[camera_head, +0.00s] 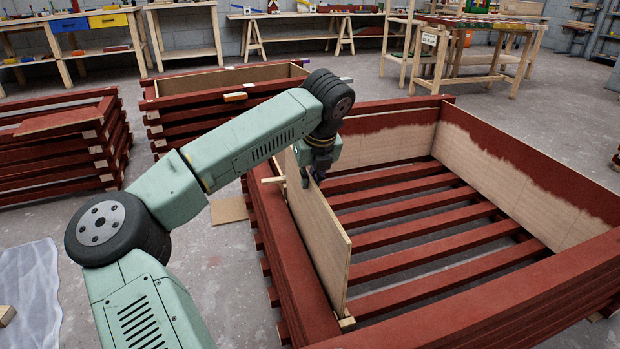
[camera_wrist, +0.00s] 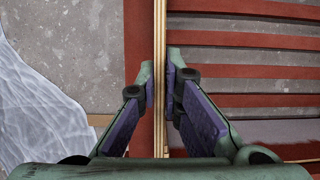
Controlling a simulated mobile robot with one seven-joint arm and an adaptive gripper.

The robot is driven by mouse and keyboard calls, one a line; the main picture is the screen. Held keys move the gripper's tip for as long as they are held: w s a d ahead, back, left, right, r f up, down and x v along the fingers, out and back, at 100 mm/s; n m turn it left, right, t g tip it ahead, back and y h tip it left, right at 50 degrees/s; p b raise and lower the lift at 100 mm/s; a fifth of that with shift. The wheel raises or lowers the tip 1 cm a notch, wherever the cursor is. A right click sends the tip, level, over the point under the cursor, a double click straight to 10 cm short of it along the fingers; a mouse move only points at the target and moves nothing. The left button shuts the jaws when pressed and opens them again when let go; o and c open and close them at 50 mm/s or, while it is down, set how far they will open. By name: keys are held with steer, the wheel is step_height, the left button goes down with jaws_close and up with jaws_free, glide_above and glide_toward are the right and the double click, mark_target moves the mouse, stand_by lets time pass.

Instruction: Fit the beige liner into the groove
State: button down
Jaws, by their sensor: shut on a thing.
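The beige liner (camera_head: 322,230) is a thin wooden panel standing on edge along the left side of the red slatted crate (camera_head: 428,238). My gripper (camera_head: 312,178) grips its top edge from above. In the wrist view the liner (camera_wrist: 160,60) shows as a narrow edge-on strip, with the fingers of my gripper (camera_wrist: 160,85) on both sides of it. The liner's near end stands beside a small light block (camera_head: 347,323) at the crate's near left corner. The groove itself cannot be made out, and the liner's bottom edge is hidden.
Two partly red-painted beige panels line the crate's back (camera_head: 390,140) and right side (camera_head: 520,175). Red batten stacks stand at the left (camera_head: 65,150) and behind (camera_head: 185,105). Clear sheeting (camera_head: 32,295) lies on the floor at left. The crate's slatted middle is empty.

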mark_target(310, 237)
steer(key=shift+f+b, duration=7.1)
steer(key=shift+f, duration=1.95)
steer(key=c, duration=1.7)
jaws_free()
